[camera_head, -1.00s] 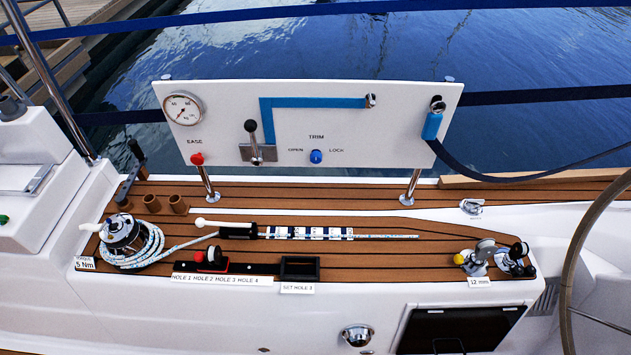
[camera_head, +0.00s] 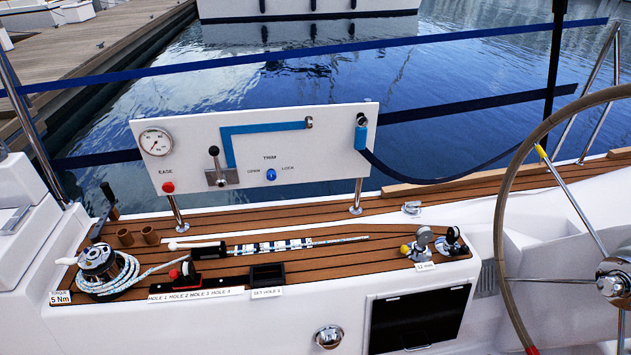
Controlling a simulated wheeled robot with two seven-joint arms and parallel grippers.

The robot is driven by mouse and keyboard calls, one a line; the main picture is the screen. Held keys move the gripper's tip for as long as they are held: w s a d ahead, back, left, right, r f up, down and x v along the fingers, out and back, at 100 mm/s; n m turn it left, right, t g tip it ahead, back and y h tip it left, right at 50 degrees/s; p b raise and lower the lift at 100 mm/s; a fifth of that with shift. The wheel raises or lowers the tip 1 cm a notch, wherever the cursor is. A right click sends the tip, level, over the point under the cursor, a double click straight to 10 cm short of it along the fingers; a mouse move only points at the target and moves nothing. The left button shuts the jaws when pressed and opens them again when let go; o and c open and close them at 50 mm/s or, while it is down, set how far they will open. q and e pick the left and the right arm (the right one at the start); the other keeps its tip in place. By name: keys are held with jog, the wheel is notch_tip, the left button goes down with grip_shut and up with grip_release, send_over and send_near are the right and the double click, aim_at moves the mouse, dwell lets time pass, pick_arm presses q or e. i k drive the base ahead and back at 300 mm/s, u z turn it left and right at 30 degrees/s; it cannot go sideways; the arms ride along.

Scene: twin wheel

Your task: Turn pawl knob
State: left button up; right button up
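No knob is labelled as a pawl. A blue knob (camera_head: 271,175) sits low on the white panel (camera_head: 335,150), between the words OPEN and LOCK and under TRIM. A red knob (camera_head: 168,187) is under the word EASE, at the panel's lower left. A winch (camera_head: 98,260) with rope wound round it stands on the teak deck at the left. A red knob also shows on the black slider (camera_head: 188,276) by the HOLE labels. Neither of my grippers shows in the view.
A black-handled lever (camera_head: 215,165) and a round gauge (camera_head: 155,142) are on the panel. A black handle (camera_head: 108,195) stands behind the winch. Pulley blocks (camera_head: 420,243) sit at the deck's right end. A large steering wheel (camera_head: 500,215) fills the right side.

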aim_at(271, 175)
jog(key=z, duration=0.75)
jog(key=i, duration=0.65)
jog(key=u, duration=1.15)
